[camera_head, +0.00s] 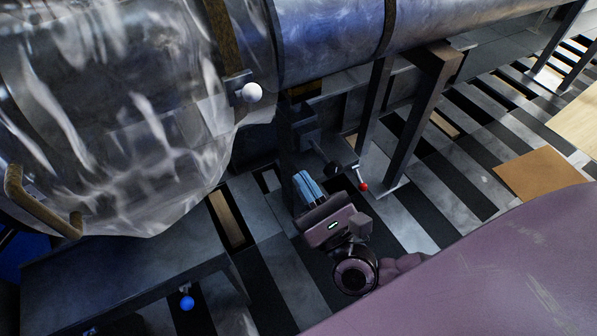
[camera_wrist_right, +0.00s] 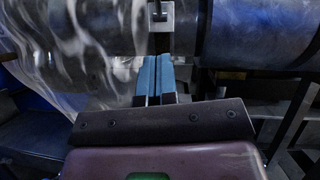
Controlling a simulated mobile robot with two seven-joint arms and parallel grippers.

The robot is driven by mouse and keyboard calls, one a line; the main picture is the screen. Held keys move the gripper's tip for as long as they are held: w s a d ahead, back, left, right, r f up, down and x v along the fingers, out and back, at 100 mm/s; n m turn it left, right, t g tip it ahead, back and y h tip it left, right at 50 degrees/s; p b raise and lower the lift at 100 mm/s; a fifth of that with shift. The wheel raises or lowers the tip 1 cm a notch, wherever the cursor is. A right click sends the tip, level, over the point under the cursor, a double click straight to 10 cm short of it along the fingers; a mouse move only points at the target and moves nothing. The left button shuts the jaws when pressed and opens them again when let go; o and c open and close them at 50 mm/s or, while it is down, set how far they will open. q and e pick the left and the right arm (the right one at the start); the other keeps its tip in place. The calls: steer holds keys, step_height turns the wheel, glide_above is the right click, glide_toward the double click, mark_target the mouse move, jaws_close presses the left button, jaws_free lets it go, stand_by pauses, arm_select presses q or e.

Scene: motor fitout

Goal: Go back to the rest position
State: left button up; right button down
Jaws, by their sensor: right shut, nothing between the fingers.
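My right gripper (camera_head: 306,184) shows in the head view below the large metal pipe, near the middle of the picture. Its two blue fingers are shut together with nothing between them. In the right wrist view the fingers (camera_wrist_right: 155,80) point up toward the pipe and the clear wrapped cylinder, and they look side by side and empty. The gripper seems apart from the things around it, though the exact gap is hard to judge. My left gripper is not in either view.
A wrapped cylinder (camera_head: 100,110) with a white knob (camera_head: 252,92) fills the upper left. A pipe (camera_head: 330,40) runs along the top on metal legs (camera_head: 415,120). A red-tipped lever (camera_head: 363,186) is close to the right gripper. A blue ball (camera_head: 187,302) is lower left. Striped floor lies open at right.

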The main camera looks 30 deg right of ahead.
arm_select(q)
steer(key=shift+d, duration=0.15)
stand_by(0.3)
arm_select(e)
steer(key=a+f+n+g+y+p, duration=0.1)
steer(key=a+f+n+g+y, duration=0.2)
steer(key=n, duration=1.1)
steer(key=f+n+g+y, duration=0.3)
steer(key=f+n+g, duration=0.15)
steer(key=n, duration=1.05)
arm_select(q)
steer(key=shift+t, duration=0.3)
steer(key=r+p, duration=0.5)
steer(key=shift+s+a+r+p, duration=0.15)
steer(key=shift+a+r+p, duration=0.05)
steer(key=shift+p, duration=0.15)
arm_select(e)
steer(key=s+d+f+n+g+h, duration=0.2)
steer(key=s+d+f+h, duration=0.2)
steer(key=s+d+h, duration=0.1)
steer(key=s+d+f+n+g+h, duration=0.2)
steer(key=s+d+f+g+h, duration=0.1)
steer(key=s+d, duration=0.5)
steer(key=shift+d+f+n+h, duration=0.3)
steer(key=shift+d+f+h, duration=0.25)
steer(key=shift+h, duration=0.35)
